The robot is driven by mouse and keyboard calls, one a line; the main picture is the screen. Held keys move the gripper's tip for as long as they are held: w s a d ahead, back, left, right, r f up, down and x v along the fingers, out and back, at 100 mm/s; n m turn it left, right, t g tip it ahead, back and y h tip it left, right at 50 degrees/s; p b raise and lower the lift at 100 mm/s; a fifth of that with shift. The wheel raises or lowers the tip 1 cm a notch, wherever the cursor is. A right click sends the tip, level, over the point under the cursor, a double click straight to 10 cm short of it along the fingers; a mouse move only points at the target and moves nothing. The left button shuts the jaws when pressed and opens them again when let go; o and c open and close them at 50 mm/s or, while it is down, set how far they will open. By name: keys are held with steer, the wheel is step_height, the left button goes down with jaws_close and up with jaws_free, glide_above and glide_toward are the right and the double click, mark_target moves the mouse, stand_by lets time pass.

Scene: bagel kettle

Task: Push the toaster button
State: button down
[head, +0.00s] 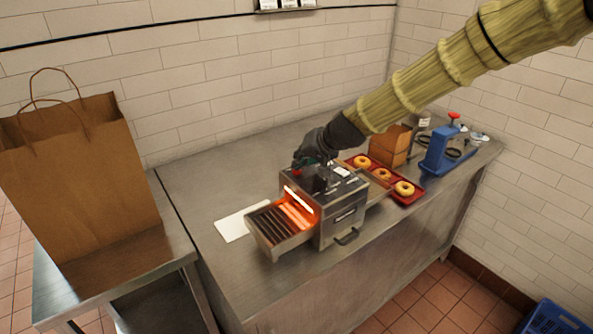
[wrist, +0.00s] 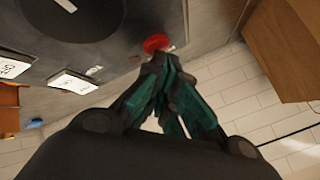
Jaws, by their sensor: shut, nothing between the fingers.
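The toaster (head: 342,218) is a steel box on the counter. Its front opening glows orange above a slatted tray. The red toaster button (wrist: 155,43) shows in the wrist view on the toaster's grey top panel; a bit of red also shows on the toaster top in the head view (head: 295,173). My gripper (wrist: 160,56) is shut and empty, with its fingertips right at the button's edge. I cannot tell whether they touch it. In the head view my gripper (head: 303,164) is over the toaster top, partly hidden by its own dark body.
A red tray (head: 416,200) with several bagels lies right of the toaster. Behind it stand a brown box (head: 391,146) and a blue device (head: 440,150). A white board (head: 232,226) lies to the left. A paper bag (head: 75,180) stands on the left table.

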stand_by(0.4)
steer(key=shift+r+p, duration=0.35)
step_height(320, 180, up, 6)
steer(key=p, duration=0.4)
stand_by(0.6)
